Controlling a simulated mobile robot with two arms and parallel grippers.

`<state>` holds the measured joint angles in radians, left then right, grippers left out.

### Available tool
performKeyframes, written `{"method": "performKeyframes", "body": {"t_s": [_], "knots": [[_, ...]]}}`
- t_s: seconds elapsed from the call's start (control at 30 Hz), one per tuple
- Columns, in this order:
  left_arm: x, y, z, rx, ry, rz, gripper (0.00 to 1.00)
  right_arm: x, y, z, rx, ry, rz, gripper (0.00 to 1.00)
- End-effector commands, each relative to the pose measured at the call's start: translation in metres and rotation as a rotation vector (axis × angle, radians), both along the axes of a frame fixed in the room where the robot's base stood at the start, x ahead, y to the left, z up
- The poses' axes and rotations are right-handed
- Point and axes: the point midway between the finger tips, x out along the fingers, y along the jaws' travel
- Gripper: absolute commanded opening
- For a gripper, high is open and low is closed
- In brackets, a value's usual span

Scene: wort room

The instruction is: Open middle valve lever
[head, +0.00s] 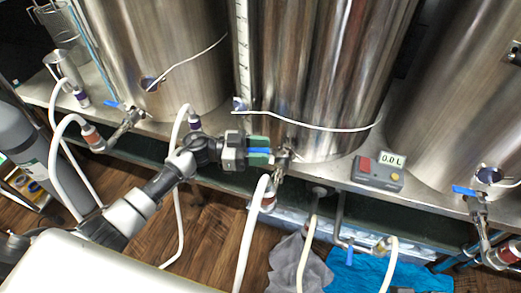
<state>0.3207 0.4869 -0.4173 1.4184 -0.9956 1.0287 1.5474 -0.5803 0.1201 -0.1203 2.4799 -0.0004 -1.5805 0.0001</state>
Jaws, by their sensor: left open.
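The middle valve (286,157) is a metal fitting low on the front of the middle steel kettle (325,70), with a white hose hanging below it. My left gripper (268,151) comes in from the left at the valve. Its green-padded fingers are open on either side of the blue middle valve lever (258,151), which points left, sideways from the valve. I cannot tell whether the pads touch the lever. The gripper hides part of the lever. My right gripper is not in view.
A left valve with a blue lever (113,104) and a right valve with a blue lever (464,191) sit on the neighbouring kettles. A flow meter box (378,173) reading 0.0 L stands right of the middle valve. White hoses (248,235) hang in front of the shelf.

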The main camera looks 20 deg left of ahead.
Motion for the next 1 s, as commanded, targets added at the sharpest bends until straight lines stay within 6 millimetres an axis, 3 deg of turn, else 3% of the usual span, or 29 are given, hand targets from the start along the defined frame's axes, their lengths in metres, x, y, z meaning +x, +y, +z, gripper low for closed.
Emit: {"method": "performKeyframes", "body": {"t_s": [0.17,0.47,1.0], "knots": [[0.0,0.0,0.0001,0.0,0.0,0.0,0.45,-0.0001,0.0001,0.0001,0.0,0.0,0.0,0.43],[-0.0001,0.0004,-0.0001,0.0,0.0,0.0,0.0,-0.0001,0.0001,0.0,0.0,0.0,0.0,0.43],[-0.002,0.0001,0.0014,0.0,0.002,0.025,0.0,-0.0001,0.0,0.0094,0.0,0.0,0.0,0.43]]}}
